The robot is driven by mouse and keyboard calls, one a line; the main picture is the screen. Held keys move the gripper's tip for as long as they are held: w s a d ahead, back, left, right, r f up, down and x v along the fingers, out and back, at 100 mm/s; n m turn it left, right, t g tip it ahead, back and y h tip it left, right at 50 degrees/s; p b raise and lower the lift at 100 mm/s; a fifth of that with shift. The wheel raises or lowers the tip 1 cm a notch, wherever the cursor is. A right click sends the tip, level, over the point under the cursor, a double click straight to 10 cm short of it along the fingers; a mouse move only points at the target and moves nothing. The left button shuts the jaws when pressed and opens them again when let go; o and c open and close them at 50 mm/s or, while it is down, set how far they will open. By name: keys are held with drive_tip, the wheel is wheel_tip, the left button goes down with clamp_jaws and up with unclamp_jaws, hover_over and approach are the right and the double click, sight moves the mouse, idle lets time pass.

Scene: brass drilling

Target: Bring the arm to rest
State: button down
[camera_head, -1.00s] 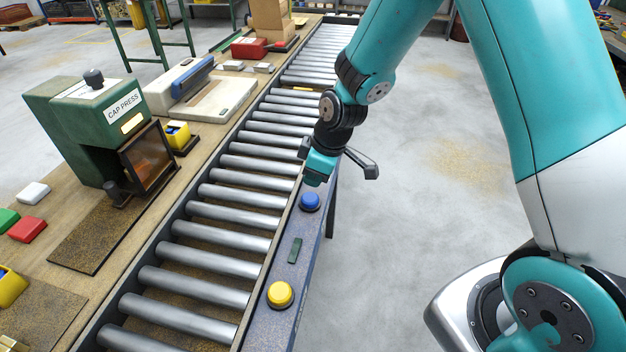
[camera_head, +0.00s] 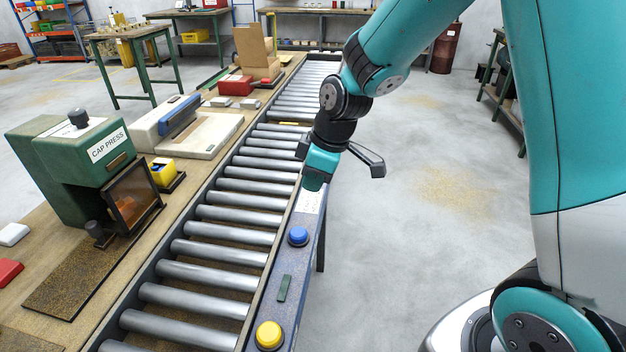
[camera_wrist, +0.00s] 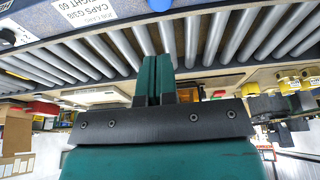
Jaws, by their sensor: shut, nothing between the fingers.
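My gripper (camera_head: 313,184) hangs over the right rail of the roller conveyor (camera_head: 228,213) in the head view, beyond the blue button (camera_head: 298,236). In the wrist view its two green fingers (camera_wrist: 154,66) are together with nothing between them, and rollers show behind them. My teal arm comes down to it from the upper right, bent at the dark wrist joints. I cannot tell the exact height of the fingertips above the rail.
A yellow button (camera_head: 269,335) sits on the near rail.

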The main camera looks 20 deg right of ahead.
drive_tip(key=s+a+r+m, duration=0.1)
drive_tip(key=s+a+r, duration=0.1)
drive_tip(key=s+r, duration=0.2)
drive_tip(key=s+a+r+m+g+y, duration=0.1)
drive_tip(key=s+a+r, duration=0.2)
drive_tip(key=s, duration=0.8)
drive_tip(key=s+a+r+m+g, duration=0.1)
drive_tip(key=s+a+r, duration=0.1)
drive_tip(key=s+r, duration=0.3)
drive_tip(key=s, duration=0.2)
drive_tip(key=shift+s+a+m+p, duration=0.3)
drive_tip(key=shift+s+a+m, duration=0.1)
drive_tip(key=shift+r, duration=0.1)
idle(2.1)
